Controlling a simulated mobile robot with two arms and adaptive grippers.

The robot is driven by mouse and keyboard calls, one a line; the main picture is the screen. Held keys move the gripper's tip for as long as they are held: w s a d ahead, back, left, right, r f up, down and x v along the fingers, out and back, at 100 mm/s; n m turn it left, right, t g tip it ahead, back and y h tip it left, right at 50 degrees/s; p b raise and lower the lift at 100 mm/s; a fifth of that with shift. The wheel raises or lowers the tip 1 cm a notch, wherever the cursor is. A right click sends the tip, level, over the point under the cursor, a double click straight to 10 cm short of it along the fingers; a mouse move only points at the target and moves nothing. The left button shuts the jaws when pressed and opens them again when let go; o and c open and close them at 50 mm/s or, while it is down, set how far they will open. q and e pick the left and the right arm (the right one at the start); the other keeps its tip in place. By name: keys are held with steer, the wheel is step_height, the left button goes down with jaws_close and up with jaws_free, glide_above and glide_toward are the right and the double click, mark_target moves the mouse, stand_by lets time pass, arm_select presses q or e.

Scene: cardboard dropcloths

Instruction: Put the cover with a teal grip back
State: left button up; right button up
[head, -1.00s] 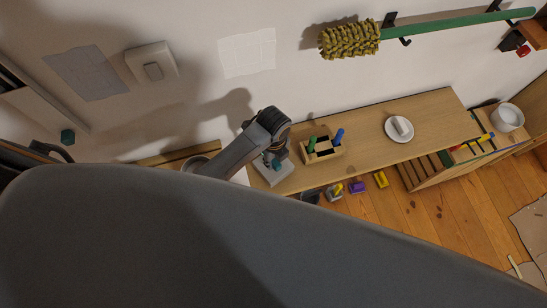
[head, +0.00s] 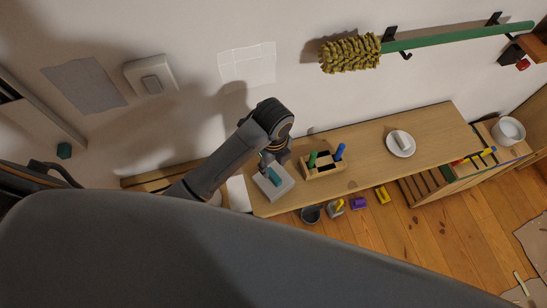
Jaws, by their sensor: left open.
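The cover, a pale grey flat block with a teal grip (head: 275,174) on top, lies at the left end of the wooden bench. My left gripper (head: 265,162) is open, pointing down just behind the teal grip. It partly hides the cover, and I cannot tell whether the fingers touch the grip. My right gripper is not in view. No opening that the cover belongs to can be made out.
A wooden caddy (head: 323,169) with green and blue handles stands right of the cover. A white plate with a pale block (head: 401,143) is farther right. Bare bench (head: 440,135) lies beyond. Yellow and purple items (head: 359,203) sit on the floor in front.

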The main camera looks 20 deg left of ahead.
mark_target(274, 176)
arm_select(q)
steer(key=shift+r, duration=2.15)
